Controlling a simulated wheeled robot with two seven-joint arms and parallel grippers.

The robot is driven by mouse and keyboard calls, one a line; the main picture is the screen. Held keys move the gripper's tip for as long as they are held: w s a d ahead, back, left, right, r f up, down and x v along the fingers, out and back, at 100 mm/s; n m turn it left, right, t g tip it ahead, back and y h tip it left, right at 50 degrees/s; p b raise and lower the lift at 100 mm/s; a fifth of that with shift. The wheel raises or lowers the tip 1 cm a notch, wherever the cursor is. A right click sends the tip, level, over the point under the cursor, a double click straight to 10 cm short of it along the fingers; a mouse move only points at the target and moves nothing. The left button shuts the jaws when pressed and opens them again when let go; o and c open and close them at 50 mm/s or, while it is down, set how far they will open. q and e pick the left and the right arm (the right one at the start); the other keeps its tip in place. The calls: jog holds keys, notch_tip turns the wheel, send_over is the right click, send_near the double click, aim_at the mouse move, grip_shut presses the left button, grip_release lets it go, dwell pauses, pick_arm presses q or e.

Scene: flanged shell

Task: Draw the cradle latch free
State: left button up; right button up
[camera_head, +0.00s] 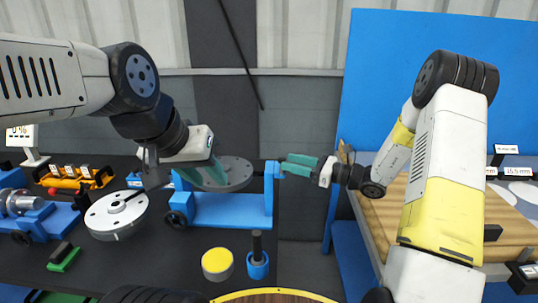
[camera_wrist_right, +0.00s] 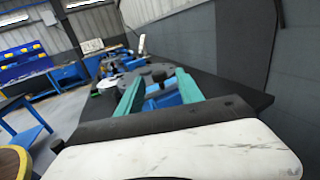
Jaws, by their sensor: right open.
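The blue cradle (camera_head: 232,212) stands on the dark bench in the head view, with a grey round flanged shell (camera_head: 236,172) over it. A blue upright (camera_head: 269,185) rises at the cradle's right end; I cannot clearly tell the latch from it. My right gripper (camera_head: 284,164) points left at the top of this upright, its teal fingers at or very near it. In the right wrist view its fingers (camera_wrist_right: 158,82) are apart, with blue and black parts between or just beyond them. My left gripper (camera_head: 212,173) is over the shell's left side; its finger gap is hidden.
A white-grey round part (camera_head: 117,214) lies left of the cradle. A yellow-topped cylinder (camera_head: 217,263) and a blue holder with a black post (camera_head: 258,263) stand in front. A wooden-topped table (camera_head: 390,215) is at right, beyond a gap.

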aim_at(279, 159)
jog(key=x, duration=0.7)
jog(key=shift+s, duration=0.1)
grip_shut()
dwell(1.2)
